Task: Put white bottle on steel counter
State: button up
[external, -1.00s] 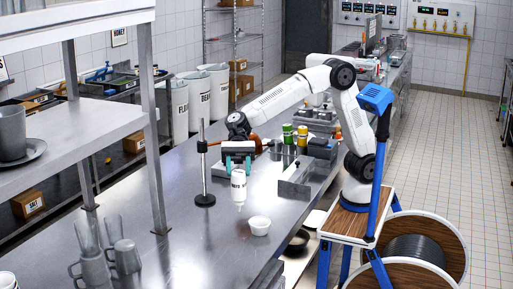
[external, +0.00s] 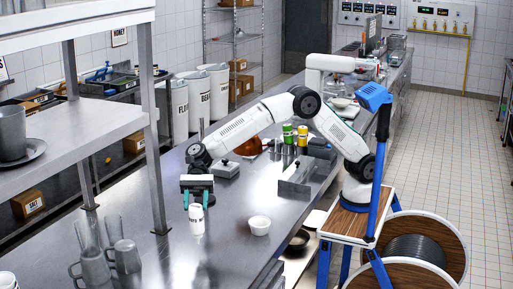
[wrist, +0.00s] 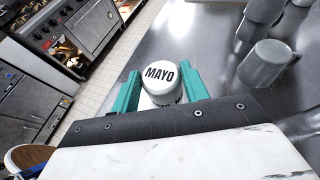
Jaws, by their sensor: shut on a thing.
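The white bottle (external: 197,222), with a dark label, hangs upright below my gripper (external: 197,200) over the left middle of the steel counter (external: 240,262). My gripper is shut on it, a teal finger on each side. I cannot tell whether the bottle's base touches the counter. In the wrist view, a round white top marked MAYO (wrist: 160,76) sits between the teal fingers of my gripper (wrist: 160,88). The bottle's lower part is mostly hidden there.
A white bowl (external: 260,225) stands right of the bottle. Grey mugs (external: 126,257) stand at the front left; one mug (wrist: 266,64) shows in the wrist view. A shelf post (external: 153,140) rises at left. A steel holder (external: 297,176) is at right. Counter around the bottle is clear.

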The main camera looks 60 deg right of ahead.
aim_at(192, 213)
jog(key=shift+w+a, duration=0.4)
jog(key=shift+a+f, duration=0.1)
jog(key=shift+f, duration=1.75)
jog(key=o, duration=0.7)
jog(key=shift+f, duration=0.1)
jog(key=shift+o, duration=0.2)
jog(key=shift+w+d+r, duration=0.15)
jog(key=shift+d+r, duration=0.1)
jog(key=shift+r, duration=0.05)
jog(key=v, duration=0.7)
